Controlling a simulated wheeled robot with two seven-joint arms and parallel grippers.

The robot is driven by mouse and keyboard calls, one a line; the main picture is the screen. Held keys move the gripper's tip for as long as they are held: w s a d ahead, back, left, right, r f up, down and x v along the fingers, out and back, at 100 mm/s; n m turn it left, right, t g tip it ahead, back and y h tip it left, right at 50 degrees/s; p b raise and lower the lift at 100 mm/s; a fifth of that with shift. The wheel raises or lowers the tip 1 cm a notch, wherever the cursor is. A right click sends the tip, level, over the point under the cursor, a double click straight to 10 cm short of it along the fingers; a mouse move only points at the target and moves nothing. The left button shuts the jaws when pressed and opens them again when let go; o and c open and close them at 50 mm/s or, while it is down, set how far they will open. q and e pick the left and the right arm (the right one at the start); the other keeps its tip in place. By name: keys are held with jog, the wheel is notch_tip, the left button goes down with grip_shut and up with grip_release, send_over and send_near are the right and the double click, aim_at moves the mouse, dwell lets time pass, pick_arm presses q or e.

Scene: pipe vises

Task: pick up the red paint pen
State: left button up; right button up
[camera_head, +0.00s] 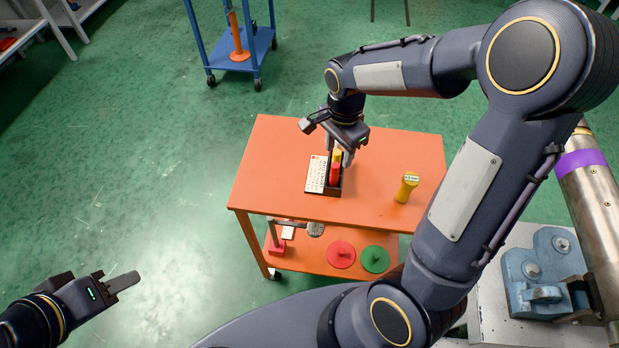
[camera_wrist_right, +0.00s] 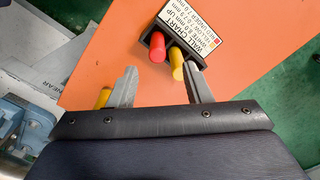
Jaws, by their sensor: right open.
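The red paint pen (camera_head: 335,174) stands in a small dark holder (camera_head: 331,191) on the orange cart, beside a yellow pen (camera_head: 338,156). In the right wrist view the red pen (camera_wrist_right: 157,47) and the yellow pen (camera_wrist_right: 176,62) show end-on, just beyond my fingers. My right gripper (camera_head: 342,154) is open over the holder, with nothing held. In the right wrist view its fingers (camera_wrist_right: 160,72) are spread, the right fingertip close to the yellow pen; I cannot tell whether they touch. My left gripper (camera_head: 124,282) is over the floor at lower left, far from the cart.
A white wall chart card (camera_head: 316,173) is at the holder's left. A yellow labelled cylinder (camera_head: 406,187) stands to the right on the cart top (camera_head: 270,180). The lower shelf holds a red disc (camera_head: 341,254) and a green disc (camera_head: 375,259). A blue vise (camera_head: 545,275) is at right.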

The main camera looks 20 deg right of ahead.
aim_at(334, 173)
jog(key=shift+w+a+f, duration=0.2)
jog(key=shift+a+f, duration=0.05)
jog(key=shift+f, duration=0.45)
jog(key=f, duration=0.6)
jog(key=shift+s+a+f+p, duration=0.1)
jog(key=shift+s+f+p, duration=0.2)
jog(key=shift+s+f, duration=0.1)
grip_shut()
